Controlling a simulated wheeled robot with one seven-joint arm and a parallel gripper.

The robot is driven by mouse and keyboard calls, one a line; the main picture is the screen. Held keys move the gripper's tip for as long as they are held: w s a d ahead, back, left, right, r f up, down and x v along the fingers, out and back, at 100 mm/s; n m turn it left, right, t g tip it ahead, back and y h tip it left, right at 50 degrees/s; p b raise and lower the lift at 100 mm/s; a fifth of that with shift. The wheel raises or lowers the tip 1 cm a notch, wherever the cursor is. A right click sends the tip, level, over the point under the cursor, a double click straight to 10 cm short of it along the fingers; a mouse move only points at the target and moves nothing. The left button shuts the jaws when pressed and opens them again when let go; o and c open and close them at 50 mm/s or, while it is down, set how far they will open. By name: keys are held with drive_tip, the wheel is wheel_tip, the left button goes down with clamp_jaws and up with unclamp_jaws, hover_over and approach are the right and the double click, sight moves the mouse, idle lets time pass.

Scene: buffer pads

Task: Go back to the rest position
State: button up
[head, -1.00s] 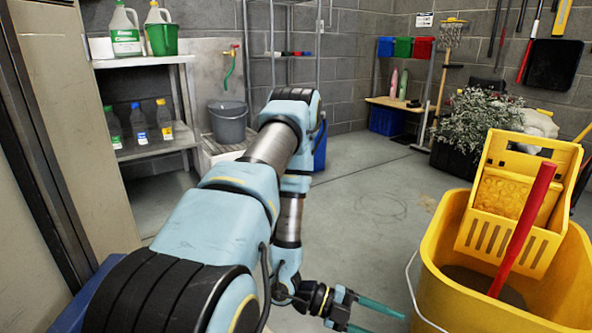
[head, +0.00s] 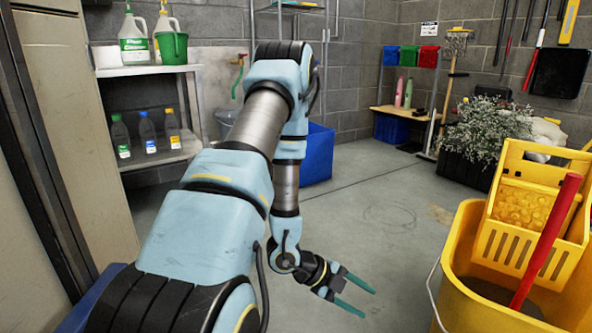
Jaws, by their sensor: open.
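My gripper (head: 360,296) is at the lower middle of the head view, at the end of my bent pale blue arm. Its two green fingers are apart, with nothing between them. They point to the right and slightly down, over bare grey floor. The gripper is left of the yellow mop bucket (head: 459,258) and clear of it in the picture.
The yellow bucket with a wringer (head: 516,205) and red handle (head: 547,240) stands close on the right. A beige locker (head: 75,110) is close on the left. A blue bin (head: 318,158) stands behind my arm. The middle floor (head: 385,215) is free.

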drive_tip(key=w+a+r+n+t+y, duration=0.2)
drive_tip(key=w+a+r+n+y, duration=0.3)
drive_tip(key=a+n, duration=0.35)
drive_tip(key=w+a+r+n+t+y, duration=0.2)
drive_tip(key=w+a+r+n+y, duration=0.2)
drive_tip(key=a+r+n, duration=0.4)
drive_tip(key=s+a+r+n+g+y, duration=0.15)
drive_tip(key=s+a+r+n, duration=0.35)
drive_tip(key=s+r+n, duration=0.5)
drive_tip(key=w+p+v, duration=0.3)
drive_tip(key=p+v, duration=1.4)
drive_tip(key=p, duration=0.1)
drive_tip(key=w+r+p+v, duration=0.1)
drive_tip(key=w+p+v, duration=0.2)
drive_tip(key=p+v, duration=1.3)
drive_tip(key=w+r+p, duration=0.1)
drive_tip(key=p, duration=0.2)
drive_tip(key=shift+w+a+n+g, duration=0.25)
drive_tip(key=shift+n+g, duration=0.1)
